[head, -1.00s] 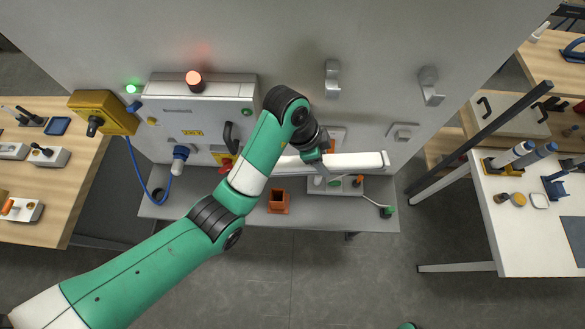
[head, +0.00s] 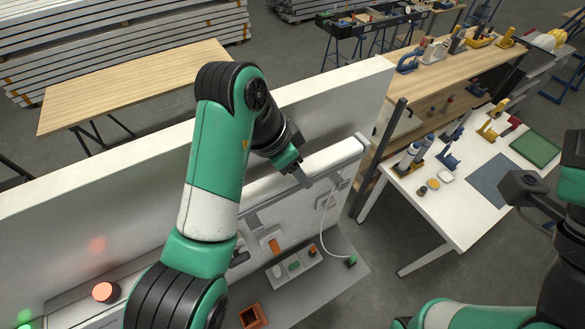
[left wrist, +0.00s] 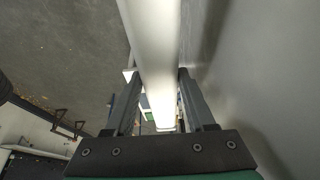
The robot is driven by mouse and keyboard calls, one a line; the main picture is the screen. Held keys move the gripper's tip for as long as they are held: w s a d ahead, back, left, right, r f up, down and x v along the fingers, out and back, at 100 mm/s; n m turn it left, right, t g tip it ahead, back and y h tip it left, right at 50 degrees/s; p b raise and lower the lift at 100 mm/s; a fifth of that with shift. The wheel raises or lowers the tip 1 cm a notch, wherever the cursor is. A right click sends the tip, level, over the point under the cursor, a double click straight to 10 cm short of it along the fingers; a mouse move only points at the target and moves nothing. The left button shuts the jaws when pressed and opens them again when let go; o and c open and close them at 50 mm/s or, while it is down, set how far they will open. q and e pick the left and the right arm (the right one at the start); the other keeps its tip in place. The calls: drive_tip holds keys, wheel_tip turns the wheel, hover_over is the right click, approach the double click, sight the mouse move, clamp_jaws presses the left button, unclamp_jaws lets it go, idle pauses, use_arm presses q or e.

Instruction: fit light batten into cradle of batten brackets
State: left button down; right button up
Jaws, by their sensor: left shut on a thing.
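The light batten is a long white bar (head: 335,157); in the head view it lies along the upper front of the grey wall panel. My left gripper (head: 302,178) is shut on it, left of its right end. In the left wrist view, the batten (left wrist: 155,45) runs lengthwise between the two dark fingers (left wrist: 158,80). A small grey bracket tip (head: 361,138) shows by the batten's right end; I cannot tell whether the batten rests in it. The other bracket is not clearly visible, and my arm covers the batten's left part. My right gripper (head: 527,190) is partly seen at the right edge.
Below the batten are a switch with a white cable (head: 335,187), a shelf (head: 335,280) with a small block of coloured parts (head: 294,264), and an orange holder (head: 252,316). A white table (head: 440,205) with tools stands to the right.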

sight(298, 190)
use_arm(q)
drive_tip(key=shift+s+d+f, duration=0.1)
drive_tip(key=shift+s, duration=0.05)
drive_tip(key=shift+s+f, duration=0.1)
drive_tip(key=shift+f, duration=1.5)
drive_tip(key=shift+f, duration=0.2)
drive_tip(key=shift+f, duration=0.6)
drive_tip(key=shift+f, duration=0.95)
drive_tip(key=shift+c, duration=0.8)
unclamp_jaws()
